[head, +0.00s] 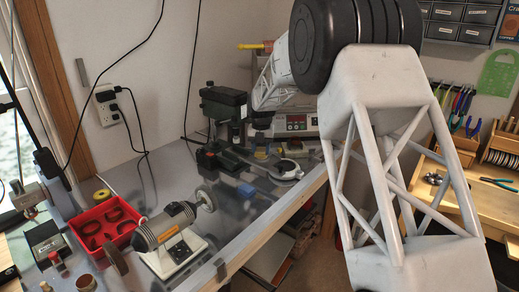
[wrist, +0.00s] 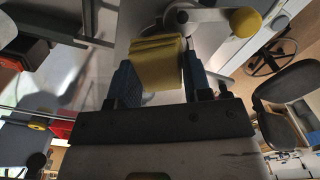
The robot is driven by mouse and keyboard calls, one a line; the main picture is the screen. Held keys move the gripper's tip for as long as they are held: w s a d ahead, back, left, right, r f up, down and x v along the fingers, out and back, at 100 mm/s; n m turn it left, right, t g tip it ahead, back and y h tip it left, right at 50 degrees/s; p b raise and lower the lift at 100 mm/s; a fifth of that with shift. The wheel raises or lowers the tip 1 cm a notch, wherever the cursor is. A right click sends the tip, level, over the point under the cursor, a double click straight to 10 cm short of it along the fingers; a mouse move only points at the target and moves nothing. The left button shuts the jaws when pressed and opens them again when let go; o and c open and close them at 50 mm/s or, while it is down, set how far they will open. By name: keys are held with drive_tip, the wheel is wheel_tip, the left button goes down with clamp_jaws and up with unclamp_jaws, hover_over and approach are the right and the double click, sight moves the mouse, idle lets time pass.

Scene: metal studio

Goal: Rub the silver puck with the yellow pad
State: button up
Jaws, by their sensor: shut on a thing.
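The yellow pad (wrist: 157,62) is between the two blue fingers of my gripper (wrist: 160,74) in the wrist view. My gripper is shut on it, one finger on each side. Just beyond the pad's far edge is a pale, rounded metallic thing (wrist: 205,15) with a yellow knob at its right end. I cannot clearly make out the silver puck; part of that area is hidden by the pad. In the head view my arm reaches to the back of the bench, and the gripper's fingers are too small to make out.
On the grey bench (head: 150,190) stand a dark green machine (head: 223,103), a box with a red display (head: 296,121) and a motor with a wheel (head: 165,228). A red tray (head: 105,222) holds dark rings. A wooden bench is at right.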

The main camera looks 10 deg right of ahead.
drive_tip(key=shift+s+d, duration=0.15)
drive_tip(key=shift+d, duration=0.4)
drive_tip(key=shift+r, duration=4.5)
